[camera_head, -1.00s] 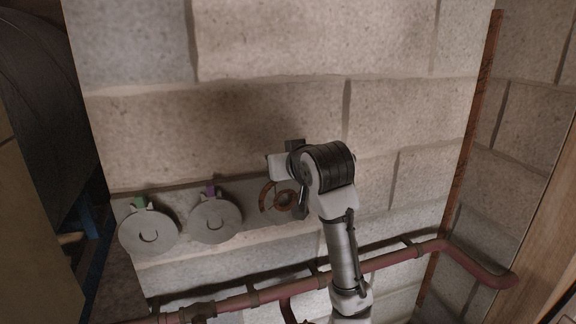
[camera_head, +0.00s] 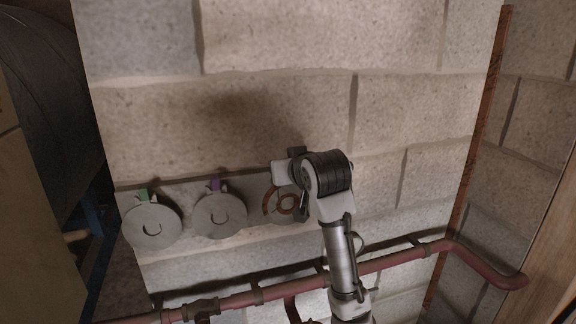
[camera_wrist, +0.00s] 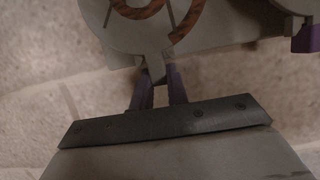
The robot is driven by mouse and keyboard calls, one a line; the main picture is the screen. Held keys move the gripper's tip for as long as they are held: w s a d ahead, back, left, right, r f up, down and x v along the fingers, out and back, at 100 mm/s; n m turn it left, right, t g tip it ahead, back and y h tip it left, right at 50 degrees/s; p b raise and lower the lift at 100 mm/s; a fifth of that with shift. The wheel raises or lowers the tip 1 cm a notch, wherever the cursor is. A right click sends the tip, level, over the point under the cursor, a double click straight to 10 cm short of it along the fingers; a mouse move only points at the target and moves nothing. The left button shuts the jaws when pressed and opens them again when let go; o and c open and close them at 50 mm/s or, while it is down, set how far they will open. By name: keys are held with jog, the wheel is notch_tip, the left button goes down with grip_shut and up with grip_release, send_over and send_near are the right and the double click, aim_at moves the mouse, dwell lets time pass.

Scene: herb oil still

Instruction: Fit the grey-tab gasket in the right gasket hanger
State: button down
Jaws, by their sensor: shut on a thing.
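The grey-tab gasket (camera_wrist: 157,32), a grey disc with brown arcs showing, fills the top of the wrist view. Its grey tab (camera_wrist: 155,68) is between the fingers of my gripper (camera_wrist: 158,84), which is shut on it. In the head view, the gasket (camera_head: 281,205) is at the right end of the grey hanger plate (camera_head: 184,190), partly behind my gripper (camera_head: 293,182). The right gasket hanger is hidden behind gasket and gripper. I cannot tell whether the gasket touches it or is seated.
Two grey discs hang to the left, one with a green tab (camera_head: 143,194) and one with a purple tab (camera_head: 214,185). A reddish pipe (camera_head: 390,261) runs along the wall below my gripper. The block wall above is clear.

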dwell(0.3)
jog(key=c, duration=1.3)
grip_release()
